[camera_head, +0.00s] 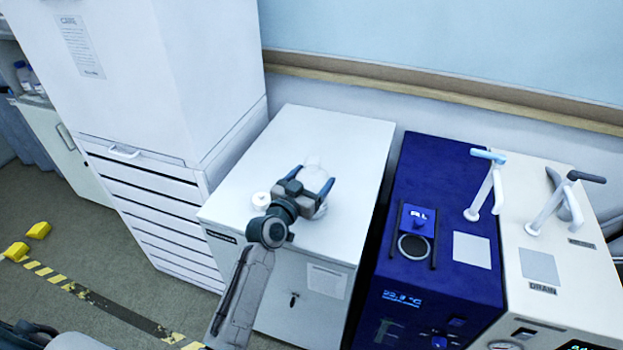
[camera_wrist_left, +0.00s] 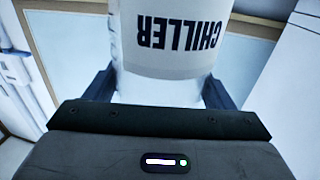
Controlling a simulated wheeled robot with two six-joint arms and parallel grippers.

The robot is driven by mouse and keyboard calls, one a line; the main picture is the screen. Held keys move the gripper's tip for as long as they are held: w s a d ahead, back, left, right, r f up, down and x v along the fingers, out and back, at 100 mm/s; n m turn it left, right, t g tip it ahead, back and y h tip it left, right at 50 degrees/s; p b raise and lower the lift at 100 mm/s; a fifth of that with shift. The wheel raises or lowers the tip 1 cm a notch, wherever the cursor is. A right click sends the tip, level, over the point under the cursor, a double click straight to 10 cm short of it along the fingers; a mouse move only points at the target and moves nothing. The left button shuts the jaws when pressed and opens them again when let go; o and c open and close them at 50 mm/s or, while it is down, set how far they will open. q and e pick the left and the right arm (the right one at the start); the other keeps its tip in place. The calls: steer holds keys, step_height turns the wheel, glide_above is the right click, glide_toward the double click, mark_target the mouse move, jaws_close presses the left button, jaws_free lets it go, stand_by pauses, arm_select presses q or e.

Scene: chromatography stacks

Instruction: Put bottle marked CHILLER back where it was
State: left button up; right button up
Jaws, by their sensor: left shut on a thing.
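My left gripper (camera_head: 306,192) is shut on a pale bottle (camera_head: 313,172) over the top of the low white cabinet (camera_head: 345,140). In the left wrist view the bottle (camera_wrist_left: 178,75) stands between the two dark fingers, and its label reads CHILLER, upside down in that picture. In the head view the gripper hides much of the bottle. I cannot tell whether its base touches the cabinet top. My right gripper is not in view.
A small white round lid or jar (camera_head: 261,200) is on the cabinet top, left of my gripper. A blue chiller unit (camera_head: 440,190) and a cream unit (camera_head: 560,260) with tap handles stand right. A tall white cabinet (camera_head: 170,70) stands left. The cabinet's back is clear.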

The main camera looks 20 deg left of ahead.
arm_select(q)
steer(key=o, duration=1.6)
steer(key=shift+c, duration=0.2)
steer(key=shift+r+p, duration=0.2)
steer(key=shift+p, duration=0.15)
steer(key=b+v, duration=0.2)
steer(key=v, duration=1)
steer(key=shift+b, duration=0.4)
